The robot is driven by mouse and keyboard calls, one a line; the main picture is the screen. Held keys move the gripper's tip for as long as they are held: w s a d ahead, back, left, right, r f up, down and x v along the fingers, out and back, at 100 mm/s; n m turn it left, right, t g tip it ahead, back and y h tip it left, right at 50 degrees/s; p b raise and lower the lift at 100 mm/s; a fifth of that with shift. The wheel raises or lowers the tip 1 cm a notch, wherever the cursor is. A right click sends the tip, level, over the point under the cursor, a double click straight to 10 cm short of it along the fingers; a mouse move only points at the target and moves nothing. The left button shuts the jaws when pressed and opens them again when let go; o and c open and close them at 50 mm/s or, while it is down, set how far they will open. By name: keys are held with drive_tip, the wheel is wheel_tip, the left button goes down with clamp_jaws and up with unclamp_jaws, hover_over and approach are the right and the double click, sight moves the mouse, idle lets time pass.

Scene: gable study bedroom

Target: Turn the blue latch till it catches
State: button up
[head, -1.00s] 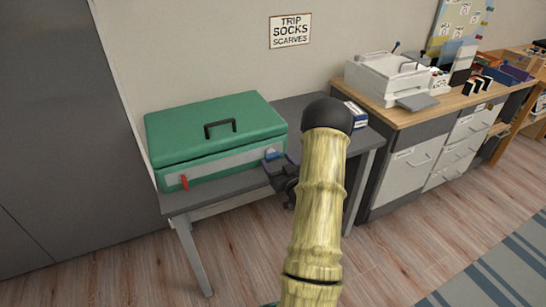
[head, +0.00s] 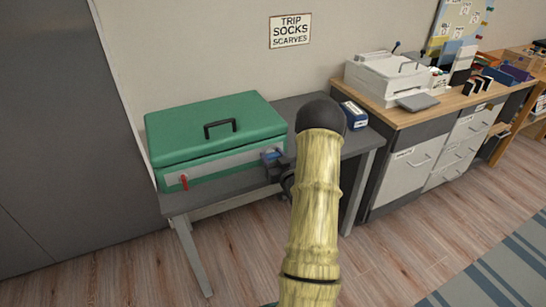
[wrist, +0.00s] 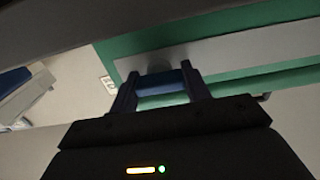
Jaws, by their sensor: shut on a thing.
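The blue latch (head: 268,155) sits on the right end of the grey front strip of a green case (head: 215,132). My gripper (head: 274,163) is at the case's front right and is shut on the blue latch. In the wrist view the blue latch (wrist: 160,83) lies between the two fingers of my gripper (wrist: 160,79), in front of the grey strip. My arm and gripper hide part of the latch in the head view. I cannot tell whether it has caught. The case's lid is down.
A red latch (head: 184,182) hangs at the strip's left end. The case stands on a grey table (head: 225,187). A blue and white box (head: 353,115) is at the table's right. A printer (head: 388,80) stands on the cabinet to the right.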

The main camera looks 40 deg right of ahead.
drive_tip(key=shift+m, duration=0.5)
drive_tip(key=m+p, duration=0.1)
drive_tip(key=m, duration=0.2)
drive_tip(key=shift+m, duration=0.3)
drive_tip(key=m+p, duration=0.1)
drive_tip(key=m, duration=0.3)
drive_tip(key=shift+m, duration=0.3)
drive_tip(key=m+p, duration=0.2)
drive_tip(key=m, duration=0.2)
drive_tip(key=shift+m, duration=0.3)
drive_tip(key=m+p, duration=0.1)
drive_tip(key=m, duration=0.3)
drive_tip(key=shift+f, duration=0.1)
drive_tip(key=shift+o, duration=0.2)
drive_tip(key=o, duration=1)
drive_tip(key=shift+c, duration=0.2)
